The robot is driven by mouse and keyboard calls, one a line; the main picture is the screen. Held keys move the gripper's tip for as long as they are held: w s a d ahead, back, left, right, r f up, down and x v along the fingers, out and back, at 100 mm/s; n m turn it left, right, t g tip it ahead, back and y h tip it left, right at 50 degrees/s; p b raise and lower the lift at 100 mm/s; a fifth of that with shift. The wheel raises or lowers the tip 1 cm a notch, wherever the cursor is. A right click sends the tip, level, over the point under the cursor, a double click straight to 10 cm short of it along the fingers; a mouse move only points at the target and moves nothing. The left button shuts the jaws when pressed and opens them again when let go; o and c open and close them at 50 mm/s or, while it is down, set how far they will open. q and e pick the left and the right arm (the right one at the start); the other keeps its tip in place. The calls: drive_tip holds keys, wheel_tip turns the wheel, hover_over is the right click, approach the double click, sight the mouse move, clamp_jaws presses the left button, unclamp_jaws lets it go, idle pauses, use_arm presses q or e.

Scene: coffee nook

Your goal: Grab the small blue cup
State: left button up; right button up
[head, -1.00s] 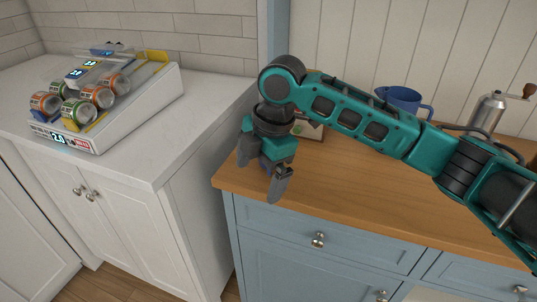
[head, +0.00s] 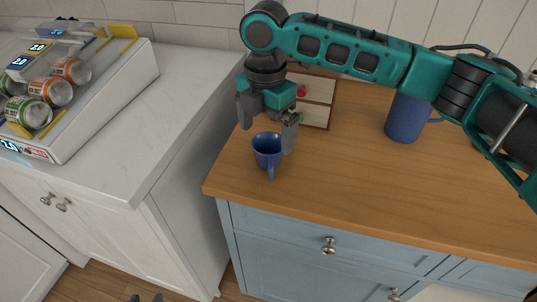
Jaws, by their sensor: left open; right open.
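The small blue cup (head: 267,152) stands upright on the wooden counter near its left end, with its handle toward the front. My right gripper (head: 267,127), on the teal arm from the right, is open and points down just above and behind the cup. Its right finger comes down close beside the cup's rim; I cannot tell whether they touch. Only dark tips of my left gripper (head: 147,298) show at the bottom edge, apart and far from the cup.
A larger blue pitcher (head: 405,118) stands further right on the wooden counter (head: 350,190), partly behind my arm. A can dispenser (head: 90,100) sits on the white counter at left. The counter's front middle is clear.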

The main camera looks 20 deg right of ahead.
sight(267, 152)
drive_tip(key=shift+s+f+b, duration=0.1)
drive_tip(key=shift+f+b, duration=0.2)
drive_tip(key=shift+f, duration=2.8)
drive_tip(key=shift+c, duration=0.3)
drive_tip(key=c, duration=1)
